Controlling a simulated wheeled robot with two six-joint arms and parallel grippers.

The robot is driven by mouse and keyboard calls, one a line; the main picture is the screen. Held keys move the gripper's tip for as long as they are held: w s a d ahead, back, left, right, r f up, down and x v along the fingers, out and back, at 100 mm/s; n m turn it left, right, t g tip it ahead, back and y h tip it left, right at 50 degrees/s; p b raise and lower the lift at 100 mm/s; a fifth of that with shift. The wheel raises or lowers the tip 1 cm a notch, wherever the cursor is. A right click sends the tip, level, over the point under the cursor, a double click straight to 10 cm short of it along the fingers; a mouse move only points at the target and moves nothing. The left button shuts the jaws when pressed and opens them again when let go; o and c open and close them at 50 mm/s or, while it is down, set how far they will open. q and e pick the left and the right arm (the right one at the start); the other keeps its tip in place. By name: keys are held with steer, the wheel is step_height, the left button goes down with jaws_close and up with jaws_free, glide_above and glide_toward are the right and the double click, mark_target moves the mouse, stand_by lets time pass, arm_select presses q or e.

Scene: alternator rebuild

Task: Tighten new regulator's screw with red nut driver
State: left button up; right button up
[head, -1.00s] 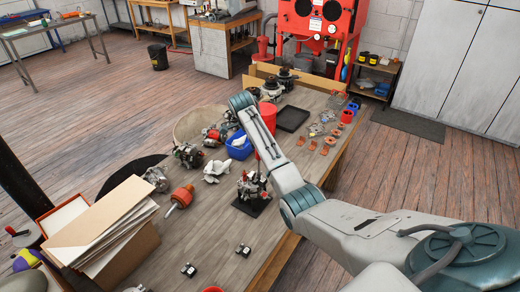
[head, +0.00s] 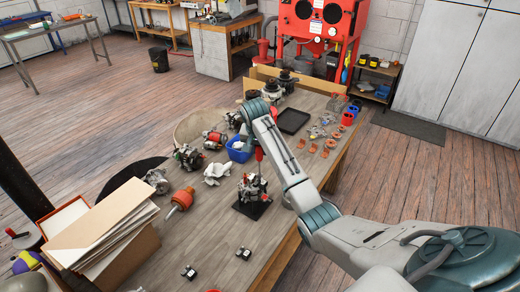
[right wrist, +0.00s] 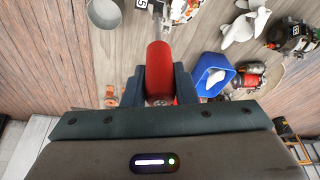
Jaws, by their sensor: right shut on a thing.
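My right gripper (right wrist: 160,85) is shut on the red handle of the nut driver (right wrist: 158,65). In the head view the red nut driver (head: 259,154) shows below the end of my right arm, just above the alternator assembly (head: 250,186). That assembly stands on a dark square plate on the bench. I cannot tell whether the driver's tip touches a screw, and the regulator and its screw are too small to make out. In the right wrist view part of the assembly (right wrist: 172,8) shows at the top edge, beyond the driver. My left gripper is not in view.
A blue bin (head: 238,150) stands close behind the assembly, with a white crumpled cloth (head: 217,173) to its left. A black tray (head: 293,121) is further back.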

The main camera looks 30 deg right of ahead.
steer(key=n, duration=0.3)
steer(key=n+y, duration=0.1)
steer(key=n, duration=0.2)
steer(key=shift+w+n+t+y, duration=0.1)
steer(key=shift+n+t+y, duration=0.2)
steer(key=shift+n+t, duration=0.1)
steer(key=n+y, duration=0.1)
steer(key=n, duration=0.2)
steer(key=n+y, duration=0.1)
steer(key=n, duration=0.2)
steer(key=shift+a+n, duration=0.1)
steer(key=shift+n, duration=0.2)
steer(key=n+y, duration=0.1)
steer(key=n, duration=0.4)
steer(key=shift+a+g, duration=0.15)
steer(key=shift+g, duration=0.25)
steer(key=n+g+y, duration=0.1)
steer(key=n, duration=0.4)
steer(key=shift+a, duration=0.1)
steer(key=shift+f, duration=0.55)
